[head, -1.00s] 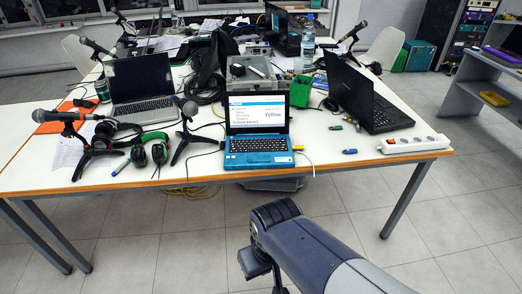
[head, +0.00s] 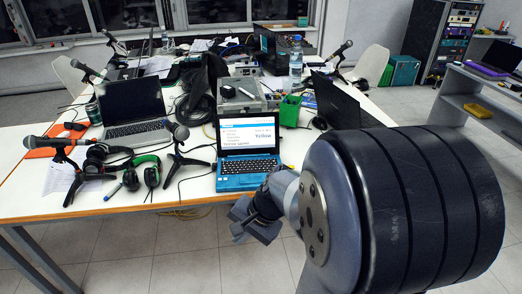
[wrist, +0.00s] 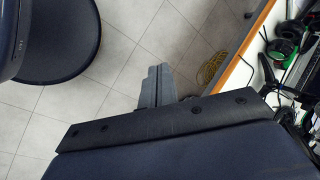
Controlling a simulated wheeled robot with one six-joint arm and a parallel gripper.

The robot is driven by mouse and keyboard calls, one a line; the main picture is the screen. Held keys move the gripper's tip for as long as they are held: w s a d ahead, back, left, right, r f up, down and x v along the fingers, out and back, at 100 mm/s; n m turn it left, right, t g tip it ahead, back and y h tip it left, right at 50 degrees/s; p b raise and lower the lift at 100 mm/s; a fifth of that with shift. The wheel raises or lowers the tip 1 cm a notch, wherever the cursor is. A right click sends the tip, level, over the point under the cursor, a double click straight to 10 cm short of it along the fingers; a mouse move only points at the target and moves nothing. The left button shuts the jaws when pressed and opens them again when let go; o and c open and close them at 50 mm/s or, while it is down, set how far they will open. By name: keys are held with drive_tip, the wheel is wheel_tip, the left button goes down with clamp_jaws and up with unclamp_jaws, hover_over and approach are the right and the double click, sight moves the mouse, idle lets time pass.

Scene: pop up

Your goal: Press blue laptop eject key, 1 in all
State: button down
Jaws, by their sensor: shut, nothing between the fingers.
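An eject key is too small to make out. My gripper (head: 248,222) is just in front of and below the laptop's front edge, apart from the keys. In the wrist view my gripper (wrist: 154,70) has its two fingers together with nothing between them, pointing over the floor beside the table edge. I cannot make out the laptop in the wrist view.
The white table (head: 120,207) has a wooden front edge close to my gripper. A microphone on a stand (head: 178,146) and headphones (head: 145,171) are left of the laptop. A black laptop (head: 335,103) stands to its right, partly hidden by my arm. A green box (head: 290,110) is behind.

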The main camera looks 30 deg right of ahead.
drive_tip(key=w+d+m+t+p, duration=0.1)
drive_tip(key=w+d+m+t, duration=0.3)
drive_tip(key=w+d+m, duration=0.6)
drive_tip(key=d, duration=0.2)
drive_tip(key=shift+w+d, duration=0.15)
drive_tip(key=shift+d, duration=0.15)
